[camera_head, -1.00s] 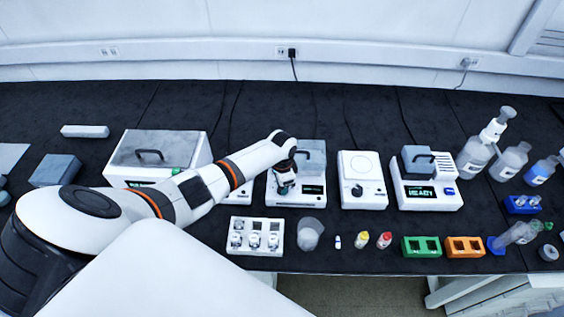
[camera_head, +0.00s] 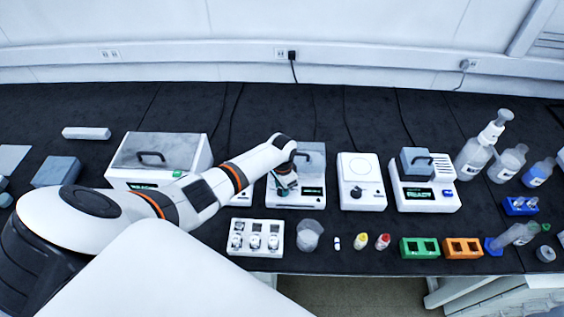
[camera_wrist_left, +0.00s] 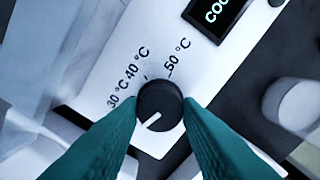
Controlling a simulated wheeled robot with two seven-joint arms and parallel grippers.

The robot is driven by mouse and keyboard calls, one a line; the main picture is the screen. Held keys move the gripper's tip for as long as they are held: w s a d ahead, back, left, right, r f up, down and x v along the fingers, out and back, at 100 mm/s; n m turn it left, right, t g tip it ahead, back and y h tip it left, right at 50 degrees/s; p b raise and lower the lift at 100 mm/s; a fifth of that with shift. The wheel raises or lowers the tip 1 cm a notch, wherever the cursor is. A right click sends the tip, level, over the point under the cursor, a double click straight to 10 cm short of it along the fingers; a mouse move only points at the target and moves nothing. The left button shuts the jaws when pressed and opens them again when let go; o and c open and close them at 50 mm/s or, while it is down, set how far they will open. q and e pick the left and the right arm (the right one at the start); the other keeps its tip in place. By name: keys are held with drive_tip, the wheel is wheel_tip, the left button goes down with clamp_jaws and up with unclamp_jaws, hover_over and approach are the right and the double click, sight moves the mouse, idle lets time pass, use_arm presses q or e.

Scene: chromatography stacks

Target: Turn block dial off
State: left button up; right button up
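The block dial (camera_wrist_left: 158,105) is a round black knob with a white pointer line, on a white panel marked 30, 40 and 50 °C. In the left wrist view its pointer faces down-left, away from those marks. My left gripper (camera_wrist_left: 160,99) has its teal fingers on both sides of the knob, seemingly touching it. A dark display (camera_wrist_left: 222,12) beside the marks starts with "COO"; the rest is cut off. In the head view my left gripper (camera_head: 284,188) is at the front left of the white heating block unit (camera_head: 297,201) and hides the knob. My right gripper is not in view.
A white unit with a dark knob (camera_head: 362,193) and a unit with a lit display (camera_head: 421,194) stand to the right. A lidded bath (camera_head: 158,155) is on the left. A vial tray (camera_head: 255,250), beaker (camera_head: 310,236) and green rack (camera_head: 420,248) line the front.

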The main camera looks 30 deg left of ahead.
use_arm(q)
drive_tip(key=o, duration=0.4)
wheel_tip(320, 180, up, 12)
idle(0.5)
idle(0.4)
